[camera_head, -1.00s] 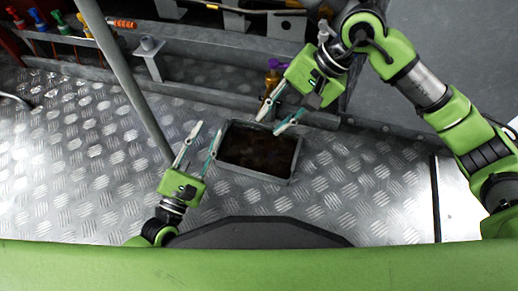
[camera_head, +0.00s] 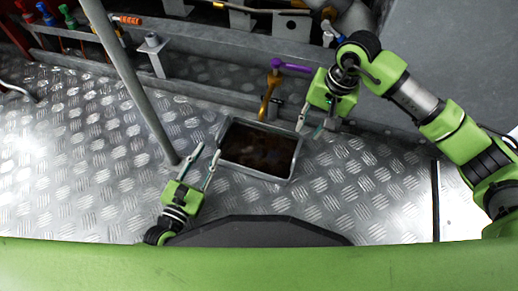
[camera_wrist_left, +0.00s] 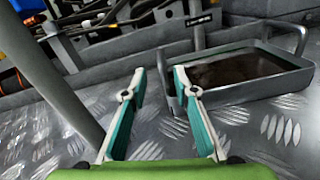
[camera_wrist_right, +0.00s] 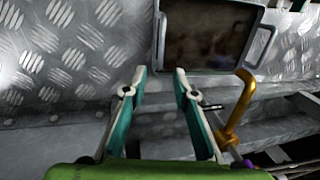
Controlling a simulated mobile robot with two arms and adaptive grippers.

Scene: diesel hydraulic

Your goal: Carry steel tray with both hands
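The steel tray (camera_head: 252,172) is a grey rectangular pan with dark brown contents, lying on the metal floor. It also shows in the left wrist view (camera_wrist_left: 255,86), with a raised handle loop at its right end and another at its left end. In the right wrist view the tray (camera_wrist_right: 163,40) is at the top. My left gripper (camera_head: 207,152) is open and empty, just left of the tray's left end. My right gripper (camera_head: 309,128) is open and empty, above the tray's right end near the far corner. Neither gripper visibly holds the tray.
A yellow pipe or lever (camera_head: 268,97) with a purple handle (camera_head: 291,66) stands just behind the tray. A grey pole (camera_head: 130,80) rises left of my left gripper. A grey ledge (camera_head: 190,95) runs behind. The chequered floor (camera_head: 80,170) is clear to the left.

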